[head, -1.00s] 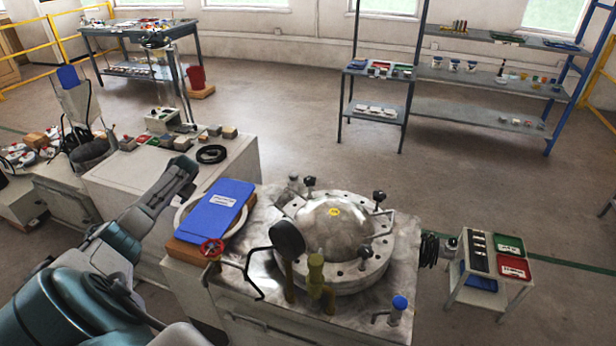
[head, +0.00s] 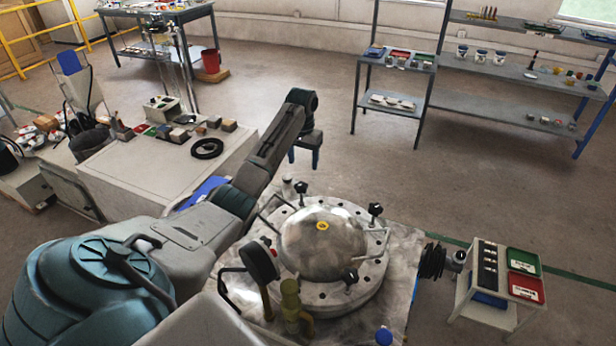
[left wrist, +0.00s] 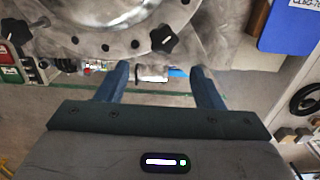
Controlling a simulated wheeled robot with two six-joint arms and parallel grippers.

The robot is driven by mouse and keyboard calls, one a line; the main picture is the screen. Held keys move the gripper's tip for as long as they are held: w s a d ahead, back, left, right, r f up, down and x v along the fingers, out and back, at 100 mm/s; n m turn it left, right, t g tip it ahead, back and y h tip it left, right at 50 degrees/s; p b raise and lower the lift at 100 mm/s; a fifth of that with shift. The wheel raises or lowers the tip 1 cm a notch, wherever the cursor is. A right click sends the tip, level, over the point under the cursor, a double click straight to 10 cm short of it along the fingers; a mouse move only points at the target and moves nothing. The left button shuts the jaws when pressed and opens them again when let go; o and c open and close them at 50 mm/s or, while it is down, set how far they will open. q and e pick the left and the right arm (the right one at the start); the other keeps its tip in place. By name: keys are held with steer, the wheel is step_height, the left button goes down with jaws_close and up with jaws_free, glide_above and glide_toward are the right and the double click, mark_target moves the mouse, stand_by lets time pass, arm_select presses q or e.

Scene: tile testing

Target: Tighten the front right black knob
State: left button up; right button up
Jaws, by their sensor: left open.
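The front right black knob (head: 350,276) sits on the flange of the domed metal vessel (head: 322,245). A back right black knob (head: 375,209) and a back left black knob (head: 301,187) are also on the rim. My left gripper (head: 305,158) is open and empty, fingers pointing down, above and behind the back left knob, well away from the front right one. In the left wrist view, a star-shaped black knob (left wrist: 163,40) lies beyond the spread fingertips (left wrist: 160,68), apart from them. Another black knob (left wrist: 17,30) is at the left edge. My right gripper is not in view.
A black round gauge (head: 262,262) and a yellowish valve (head: 291,298) stand in front of the vessel. A blue-capped part (head: 383,336) is at the front right. A side table with green and red trays (head: 523,262) stands right. My left arm partly hides a blue pad (head: 205,190).

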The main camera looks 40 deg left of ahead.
arm_select(q)
steer(key=p, duration=0.2)
glide_above(301, 185)
steer(key=f, duration=0.4)
steer(key=shift+s, duration=0.3)
steer(key=f, duration=0.5)
steer(key=shift+w+f, duration=0.1)
steer(key=shift+w, duration=0.3)
steer(key=shift+s+f, duration=0.15)
steer(key=shift+s, duration=0.05)
steer(key=shift+w, duration=0.1)
steer(key=c, duration=1)
